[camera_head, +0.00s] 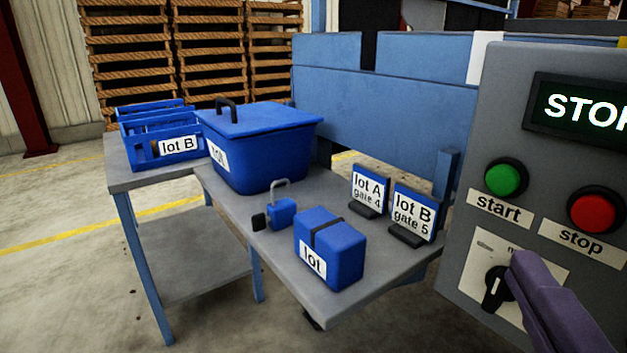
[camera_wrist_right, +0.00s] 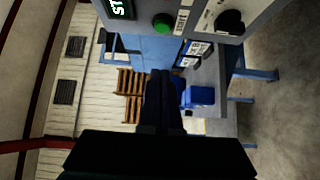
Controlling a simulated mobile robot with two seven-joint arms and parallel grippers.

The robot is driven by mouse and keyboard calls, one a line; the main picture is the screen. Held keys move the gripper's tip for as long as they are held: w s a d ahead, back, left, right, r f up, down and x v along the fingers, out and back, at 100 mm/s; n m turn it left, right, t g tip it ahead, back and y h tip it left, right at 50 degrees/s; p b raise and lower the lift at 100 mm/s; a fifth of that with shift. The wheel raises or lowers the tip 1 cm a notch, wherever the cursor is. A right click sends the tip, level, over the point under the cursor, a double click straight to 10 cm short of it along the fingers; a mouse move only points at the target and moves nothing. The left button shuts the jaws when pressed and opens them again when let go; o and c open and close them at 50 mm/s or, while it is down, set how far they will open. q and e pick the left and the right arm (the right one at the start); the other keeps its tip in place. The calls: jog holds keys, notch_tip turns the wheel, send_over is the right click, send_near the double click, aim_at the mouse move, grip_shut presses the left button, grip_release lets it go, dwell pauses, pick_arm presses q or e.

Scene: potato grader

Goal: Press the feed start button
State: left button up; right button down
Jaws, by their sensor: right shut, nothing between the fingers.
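The green start button (camera_head: 506,177) is on the grey control panel (camera_head: 480,120), above a label reading "start". It also shows in the right wrist view (camera_wrist_right: 163,23), beyond my fingertips. The red stop button (camera_head: 595,210) is to its right, above a "stop" label. My right gripper (camera_head: 519,262) is below the start button in the head view, overlapping the plate of a black selector knob (camera_head: 496,288). Its fingers are together and empty in the right wrist view (camera_wrist_right: 160,74). It appears apart from the start button. My left gripper is not in view.
A dark display (camera_head: 585,112) on the panel shows green-white letters "STO", cut off at the edge. Left of the panel, a grey table (camera_head: 275,245) carries a lidded blue bin (camera_head: 265,150), a blue box (camera_head: 345,250), a padlock (camera_head: 281,212) and lot signs.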

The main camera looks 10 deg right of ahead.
aim_at(504, 186)
jog(key=d+x, duration=0.1)
jog(key=x, duration=0.7)
jog(key=s+d+p+x, duration=0.1)
jog(key=x, duration=0.4)
jog(key=shift+s+d, duration=0.1)
jog(key=shift+d, duration=0.25)
jog(key=shift+d, duration=0.1)
jog(key=shift+d, duration=0.35)
jog(key=shift+w+d, duration=0.25)
jog(key=shift+d, duration=0.05)
jog(key=shift+f, duration=0.1)
